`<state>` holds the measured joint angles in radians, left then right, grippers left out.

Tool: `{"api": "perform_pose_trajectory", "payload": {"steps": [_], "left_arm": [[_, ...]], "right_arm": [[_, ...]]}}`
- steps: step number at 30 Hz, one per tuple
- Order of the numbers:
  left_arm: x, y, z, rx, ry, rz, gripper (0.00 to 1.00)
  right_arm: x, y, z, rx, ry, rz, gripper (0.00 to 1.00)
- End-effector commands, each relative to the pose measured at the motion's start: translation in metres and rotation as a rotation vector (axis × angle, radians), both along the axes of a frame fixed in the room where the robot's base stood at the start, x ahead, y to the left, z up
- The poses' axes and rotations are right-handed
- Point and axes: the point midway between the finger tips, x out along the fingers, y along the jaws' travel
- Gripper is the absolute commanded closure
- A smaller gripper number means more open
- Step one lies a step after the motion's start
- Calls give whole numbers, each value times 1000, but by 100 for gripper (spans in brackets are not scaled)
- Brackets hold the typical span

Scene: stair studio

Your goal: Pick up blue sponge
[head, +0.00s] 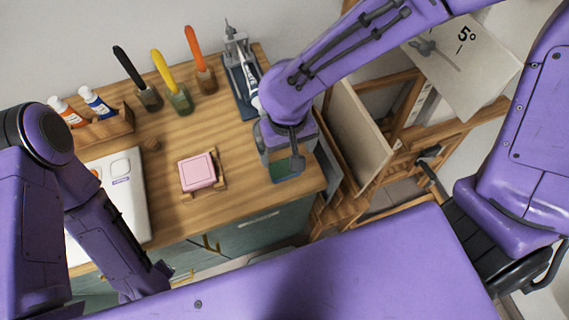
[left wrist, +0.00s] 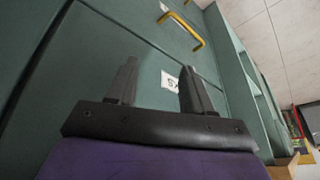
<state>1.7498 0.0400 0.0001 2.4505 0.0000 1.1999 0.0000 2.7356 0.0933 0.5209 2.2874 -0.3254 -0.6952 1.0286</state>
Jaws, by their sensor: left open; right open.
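A small flat green piece with a bluish edge (head: 287,168) lies at the right front of the wooden worktop, directly under my right gripper (head: 284,158). It may be the blue sponge, but the gripper covers much of it and I cannot tell for sure. The right gripper points down over it, jaws apart; whether it touches it is unclear. My left gripper (left wrist: 158,70) is open and empty in the left wrist view, in front of green drawer fronts with a yellow handle, below the worktop.
A pink block (head: 197,172) rests on a small wooden tray on the worktop (head: 165,215). Several brushes in jars, small bottles in a wooden rack and a blue-based clamp stand (head: 240,85) stand behind. A white case (head: 128,210) lies left. Wooden easels and boards (head: 362,135) stand right.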

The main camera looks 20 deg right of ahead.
Motion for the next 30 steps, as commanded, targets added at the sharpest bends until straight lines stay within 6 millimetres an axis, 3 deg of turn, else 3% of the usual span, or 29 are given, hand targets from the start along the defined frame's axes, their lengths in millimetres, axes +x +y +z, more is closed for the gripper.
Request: {"api": "perform_pose_trajectory", "payload": {"steps": [10,18,19,23,24,30], "left_arm": [[0,0,0,1,-1,0,49],[0,0,0,1,-1,0,49],[0,0,0,1,-1,0,49],[0,0,0,1,-1,0,49],[0,0,0,1,-1,0,49],[0,0,0,1,-1,0,49]], "right_arm": [[-8,5,-53,0,2,2,0],[-8,5,-60,2,-2,-1,0],[-8,5,-60,2,-2,-2,3],[-8,5,-60,2,-2,-2,46],[-8,5,-60,2,-2,-2,50],[-8,4,-60,2,-2,-2,51]]}}
